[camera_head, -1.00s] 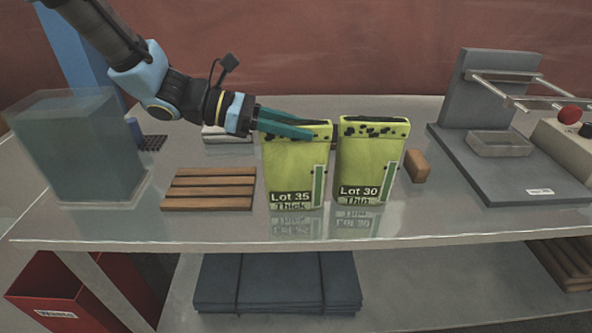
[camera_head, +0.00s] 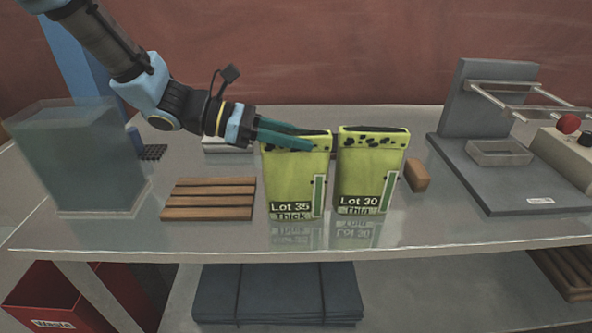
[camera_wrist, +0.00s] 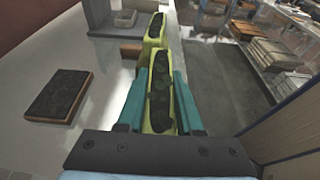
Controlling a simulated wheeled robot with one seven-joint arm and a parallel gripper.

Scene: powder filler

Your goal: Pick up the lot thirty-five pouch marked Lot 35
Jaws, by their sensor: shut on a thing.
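The Lot 35 pouch (camera_head: 290,180) is yellow-green with a dark speckled top, labelled "Lot 35 Thick". It stands upright on the bench, left of the Lot 30 pouch (camera_head: 368,175), labelled "Lot 30 Thin". My gripper (camera_head: 293,139) reaches in from the left and is shut on the upper part of the Lot 35 pouch. In the wrist view the teal fingers lie along both sides of the Lot 35 pouch (camera_wrist: 161,90), with the Lot 30 pouch (camera_wrist: 155,30) just beyond it. Whether its base touches the bench is hard to tell.
A slatted wooden rack (camera_head: 208,198) lies left of the pouches, and a clear bin (camera_head: 80,160) stands farther left. A small brown block (camera_head: 417,175) sits just right of the Lot 30 pouch. A grey machine (camera_head: 490,160) stands at the right. The bench front (camera_head: 300,238) is clear.

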